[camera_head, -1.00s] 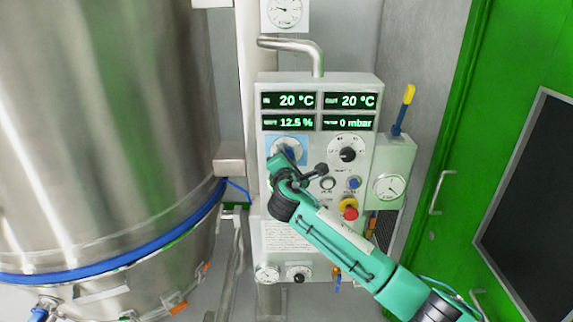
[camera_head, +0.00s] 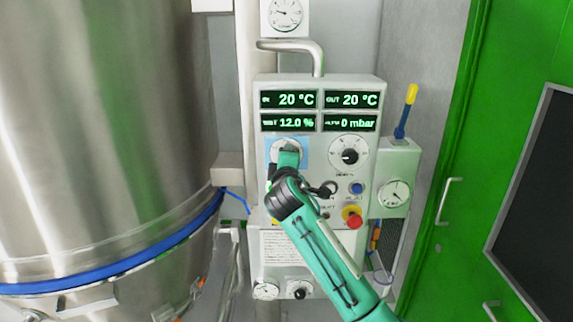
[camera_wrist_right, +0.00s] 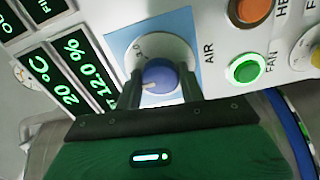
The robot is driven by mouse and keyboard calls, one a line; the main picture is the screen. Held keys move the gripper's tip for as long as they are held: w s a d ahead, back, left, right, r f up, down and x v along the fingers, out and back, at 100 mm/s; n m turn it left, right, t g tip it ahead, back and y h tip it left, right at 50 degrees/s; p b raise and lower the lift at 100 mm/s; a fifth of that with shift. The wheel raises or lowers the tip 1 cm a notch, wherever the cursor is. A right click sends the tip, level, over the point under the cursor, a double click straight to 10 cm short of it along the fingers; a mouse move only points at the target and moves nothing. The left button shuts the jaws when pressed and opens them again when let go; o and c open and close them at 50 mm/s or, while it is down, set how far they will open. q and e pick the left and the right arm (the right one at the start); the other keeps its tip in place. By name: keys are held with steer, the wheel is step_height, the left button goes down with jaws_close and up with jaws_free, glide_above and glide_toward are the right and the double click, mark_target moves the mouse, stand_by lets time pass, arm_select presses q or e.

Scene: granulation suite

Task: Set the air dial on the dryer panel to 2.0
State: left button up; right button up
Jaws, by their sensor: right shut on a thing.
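The dryer panel (camera_head: 262,180) is a pale grey box with displays and controls. The air dial is a blue knob (camera_wrist_right: 164,72) on a white scale (camera_wrist_right: 183,47) with a light blue backing, labelled AIR in the right wrist view. My right gripper (camera_wrist_right: 160,88) has one dark finger on each side of the knob and is shut on it. A white mark shows on the knob's edge, but I cannot read its value. In the head view my right gripper (camera_head: 288,152) covers the knob, with part of the blue backing (camera_head: 303,144) showing. My left gripper is not in view.
A second dial (camera_head: 349,154) sits to the right. The green-lit FAN button (camera_wrist_right: 244,69) and orange button (camera_wrist_right: 251,11) are near my right gripper. A red emergency knob (camera_head: 354,221) lies right of my arm. A large steel vessel (camera_head: 100,120) fills the left.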

steer(key=shift+f, duration=0.1)
stand_by(0.5)
steer(key=o, duration=1)
steer(key=shift+c, duration=0.2)
steer(key=shift+s, duration=0.15)
steer(key=s+b, duration=0.4)
steer(key=s, duration=0.9)
steer(key=shift+s, duration=0.3)
